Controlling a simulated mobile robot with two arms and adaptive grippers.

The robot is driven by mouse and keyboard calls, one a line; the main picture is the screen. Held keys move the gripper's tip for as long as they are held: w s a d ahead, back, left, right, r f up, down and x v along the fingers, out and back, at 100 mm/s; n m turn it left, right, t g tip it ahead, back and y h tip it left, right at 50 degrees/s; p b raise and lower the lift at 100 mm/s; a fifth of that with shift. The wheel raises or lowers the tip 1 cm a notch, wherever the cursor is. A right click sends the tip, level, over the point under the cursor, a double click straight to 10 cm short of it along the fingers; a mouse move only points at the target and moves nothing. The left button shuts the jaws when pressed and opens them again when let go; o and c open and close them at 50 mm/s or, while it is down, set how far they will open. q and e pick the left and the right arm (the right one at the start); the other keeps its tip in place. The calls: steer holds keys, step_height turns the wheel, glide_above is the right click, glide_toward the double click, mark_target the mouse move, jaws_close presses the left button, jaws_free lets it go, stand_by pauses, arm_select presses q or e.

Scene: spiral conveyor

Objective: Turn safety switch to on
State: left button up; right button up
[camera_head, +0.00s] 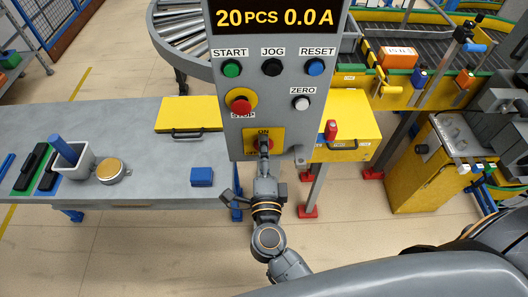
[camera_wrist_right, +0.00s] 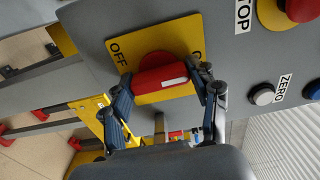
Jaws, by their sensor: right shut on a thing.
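The safety switch is a red rotary knob on a yellow plate (camera_head: 276,133) low on the grey control panel. In the head view my right gripper (camera_head: 263,153) covers most of the knob, below the ON label. In the right wrist view the red knob (camera_wrist_right: 158,66) has a bar handle with a white mark, and OFF is readable on the yellow plate (camera_wrist_right: 183,29) at left. The label at right is partly hidden by a finger. My right gripper (camera_wrist_right: 161,83) is shut on the handle, one finger on each side. My left gripper is not in view.
The panel also has a red stop button (camera_head: 239,103), a green START button (camera_head: 232,68), a blue RESET button (camera_head: 315,67) and a white ZERO button (camera_head: 301,103). A grey table (camera_head: 130,130) stands left, with a blue block (camera_head: 202,177). A conveyor lies behind.

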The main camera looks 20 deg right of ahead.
steer(key=shift+m, duration=0.3)
steer(key=o, duration=1.1)
steer(key=shift+o, duration=0.2)
steer(key=v, duration=1.2)
